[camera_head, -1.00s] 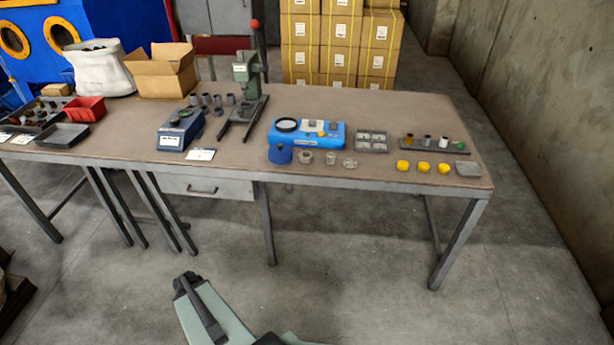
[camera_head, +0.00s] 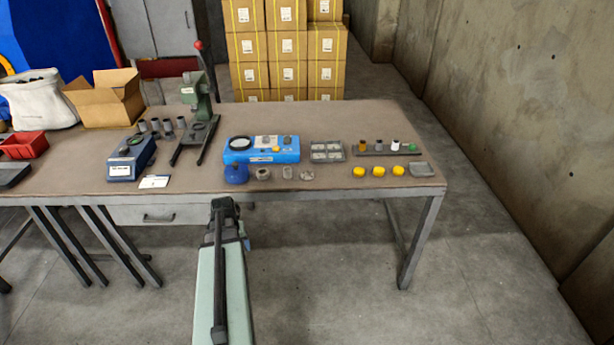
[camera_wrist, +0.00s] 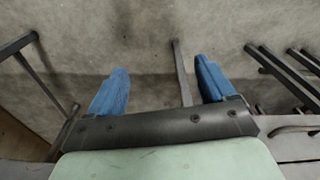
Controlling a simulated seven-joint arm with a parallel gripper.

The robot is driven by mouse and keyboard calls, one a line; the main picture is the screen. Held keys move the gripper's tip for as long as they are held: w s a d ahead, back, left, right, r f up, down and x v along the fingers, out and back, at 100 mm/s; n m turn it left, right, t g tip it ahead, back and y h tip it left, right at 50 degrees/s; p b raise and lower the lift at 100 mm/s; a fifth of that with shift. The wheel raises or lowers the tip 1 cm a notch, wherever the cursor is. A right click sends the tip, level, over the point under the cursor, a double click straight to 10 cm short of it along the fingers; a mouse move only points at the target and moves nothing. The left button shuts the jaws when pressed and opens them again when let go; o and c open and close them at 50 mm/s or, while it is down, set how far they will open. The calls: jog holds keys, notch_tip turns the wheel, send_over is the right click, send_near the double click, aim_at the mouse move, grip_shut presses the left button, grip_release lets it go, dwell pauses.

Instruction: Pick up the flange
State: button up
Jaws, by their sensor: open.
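A row of small grey metal parts stands near the front edge of the workbench: a round ring-like part (camera_head: 263,173), a small cylindrical part (camera_head: 287,172) and a low, flange-like part (camera_head: 307,174). They are too small to tell for sure which is the flange. My gripper (camera_wrist: 161,85) is open in the wrist view, its two blue fingers wide apart with only floor and table legs between them. In the head view my arm is in front of the bench, and the gripper is mostly hidden behind it, with a bit of blue showing. It is apart from the parts.
The workbench (camera_head: 330,113) also holds a blue jar (camera_head: 236,174), a blue device (camera_head: 262,150), a green press (camera_head: 198,105), a grey compartment tray (camera_head: 327,151) and yellow caps (camera_head: 378,171). The floor in front is clear around my arm.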

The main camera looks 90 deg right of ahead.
jog(key=s+d+r+m+g+h, duration=0.1)
jog(key=s+d+r+m+h, duration=0.1)
jog(key=s+d+r, duration=0.9)
jog(key=s+d+r+m+h, duration=0.25)
jog(key=s+d+r, duration=0.45)
jog(key=s+r, duration=0.6)
jog(key=m+y, duration=0.1)
jog(key=m, duration=0.2)
send_over(307, 172)
jog(key=a, duration=0.3)
jog(key=shift+n+g, duration=0.25)
jog(key=shift+g, duration=0.15)
jog(key=f, duration=0.6)
jog(key=shift+w+f, duration=0.25)
jog(key=shift+w+x, duration=0.2)
jog(key=shift+x, duration=2.45)
jog(key=shift+d, duration=0.2)
jog(key=shift+c, duration=0.2)
